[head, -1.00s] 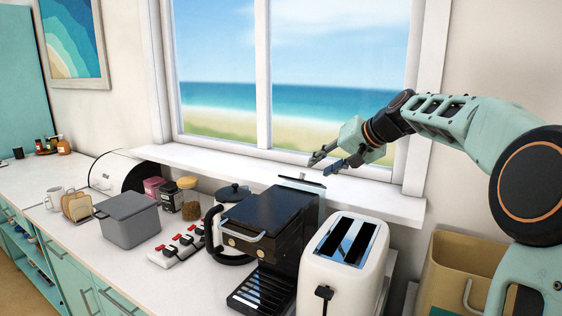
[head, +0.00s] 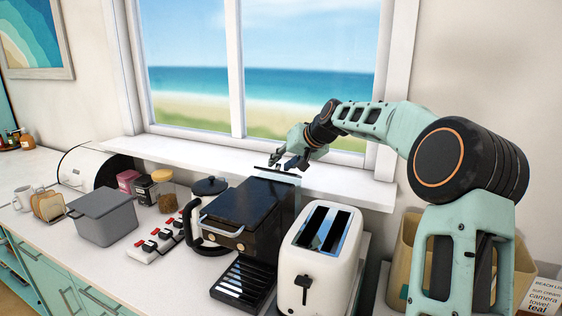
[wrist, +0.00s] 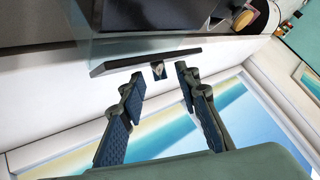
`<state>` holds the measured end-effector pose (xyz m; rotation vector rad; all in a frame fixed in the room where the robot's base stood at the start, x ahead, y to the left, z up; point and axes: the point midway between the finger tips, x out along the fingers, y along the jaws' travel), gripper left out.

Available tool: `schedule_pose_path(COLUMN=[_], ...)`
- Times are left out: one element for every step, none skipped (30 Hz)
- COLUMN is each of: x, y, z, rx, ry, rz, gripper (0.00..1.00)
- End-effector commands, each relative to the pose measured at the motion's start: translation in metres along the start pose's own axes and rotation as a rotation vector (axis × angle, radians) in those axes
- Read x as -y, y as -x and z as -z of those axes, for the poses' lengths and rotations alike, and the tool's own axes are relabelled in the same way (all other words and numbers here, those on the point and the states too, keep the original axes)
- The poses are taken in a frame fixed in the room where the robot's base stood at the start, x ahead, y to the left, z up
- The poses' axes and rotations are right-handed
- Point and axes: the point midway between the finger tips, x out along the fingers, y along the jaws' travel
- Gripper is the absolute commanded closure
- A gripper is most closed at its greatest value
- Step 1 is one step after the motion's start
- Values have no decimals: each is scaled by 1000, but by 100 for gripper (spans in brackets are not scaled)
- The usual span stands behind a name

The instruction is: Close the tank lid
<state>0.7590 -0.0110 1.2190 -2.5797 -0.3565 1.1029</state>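The coffee machine (head: 245,204) is black and stands between the toaster and the kettle. Its clear water tank (head: 290,180) is at the back, on the window side. The tank lid (head: 270,170) shows as a thin dark strip above the tank and looks raised. In the wrist view the lid (wrist: 120,62) is a dark bar with a small tab at its middle edge. My gripper (head: 283,163) is beside the lid, close to the window sill. In the wrist view my gripper (wrist: 159,74) is open, its fingertips spread either side of the tab. I cannot tell whether they touch it.
A white toaster (head: 318,248) stands right of the machine. A kettle (head: 208,190), a power strip (head: 156,246) and a grey pot (head: 104,218) are to the left. The window sill (head: 225,162) runs close behind the machine. A tan bin (head: 402,250) is at right.

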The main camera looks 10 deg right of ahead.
Motion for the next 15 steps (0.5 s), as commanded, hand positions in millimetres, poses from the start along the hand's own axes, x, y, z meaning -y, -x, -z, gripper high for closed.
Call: schedule_pose_path(x=[1,1,1,1,0,0,0,0,0,0,0,0,0,0,0], y=[-3,-4,-5,-5,-6,-6,-6,-6,-6,-6,-6,-6,-6,-5,-5], z=[0,0,0,0,0,0,0,0,0,0,0,0,0,0,0], rx=[0,0,-1,-1,-1,-1,-1,-1,-1,-1,-1,-1,-1,-1,-1], ry=[0,0,0,0,0,0,0,0,0,0,0,0,0,0,0], rz=[1,1,0,0,0,0,0,0,0,0,0,0,0,0,0], gripper=[70,70,70,70,70,70,70,70,70,70,71,76,79,82,86])
